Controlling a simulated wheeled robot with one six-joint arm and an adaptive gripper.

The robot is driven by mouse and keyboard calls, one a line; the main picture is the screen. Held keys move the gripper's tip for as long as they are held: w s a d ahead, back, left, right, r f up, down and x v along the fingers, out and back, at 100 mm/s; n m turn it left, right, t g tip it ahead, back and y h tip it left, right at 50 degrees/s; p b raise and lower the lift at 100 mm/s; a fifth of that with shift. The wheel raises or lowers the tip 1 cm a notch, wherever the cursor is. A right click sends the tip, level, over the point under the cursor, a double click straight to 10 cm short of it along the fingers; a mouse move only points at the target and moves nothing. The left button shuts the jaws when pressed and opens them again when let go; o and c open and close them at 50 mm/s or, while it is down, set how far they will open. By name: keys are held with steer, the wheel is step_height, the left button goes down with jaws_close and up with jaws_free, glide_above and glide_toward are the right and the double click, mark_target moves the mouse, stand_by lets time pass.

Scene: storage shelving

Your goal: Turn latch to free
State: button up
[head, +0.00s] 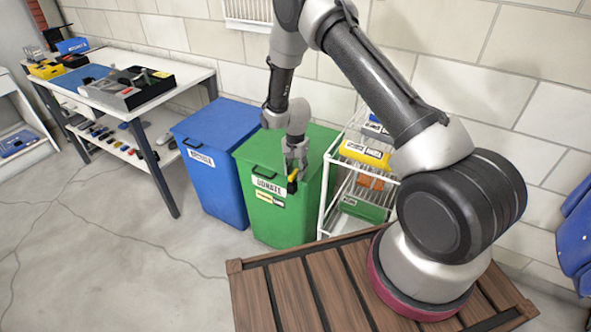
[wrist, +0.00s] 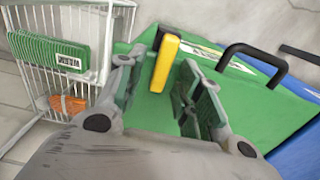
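The latch is a yellow bar with a black part (wrist: 166,62), on the green bin (head: 310,150) marked DONATE. In the head view the yellow and black latch (head: 292,183) shows small at the bin's top front edge, partly covered by my gripper. My gripper (head: 294,163) points down over it. In the wrist view my gripper (wrist: 162,88) has its fingers spread, with the yellow bar showing between or just beyond their tips. Green surface shows on both sides of the bar. I cannot tell whether a finger touches it.
A black handle (wrist: 252,60) rises from the green bin beside the latch. A blue bin (head: 215,140) stands left of it, and a white wire rack (head: 325,195) with several items stands close on the right. A workbench (head: 195,75) is at the left; the floor before it is clear.

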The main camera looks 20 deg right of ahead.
jaws_close()
steer(key=shift+w+n, duration=0.1)
steer(key=shift+n, duration=0.2)
steer(key=n, duration=0.2)
steer(key=shift+w+a+n, duration=0.15)
steer(key=shift+a+n, duration=0.15)
steer(key=n, duration=0.1)
steer(key=a+n, duration=0.1)
steer(key=n, duration=0.1)
steer(key=shift+w+n, duration=0.2)
steer(key=shift+n, duration=0.1)
steer(key=n, duration=0.2)
steer(key=a+n, duration=0.1)
steer(key=n, duration=0.2)
steer(key=shift+a+n, duration=0.2)
steer(key=shift+n, duration=0.1)
steer(key=n, duration=0.1)
steer(key=a+n, duration=0.1)
steer(key=n, duration=0.3)
steer(key=shift+s+a, duration=0.15)
steer(key=shift+s, duration=0.25)
steer(key=shift+n, duration=0.4)
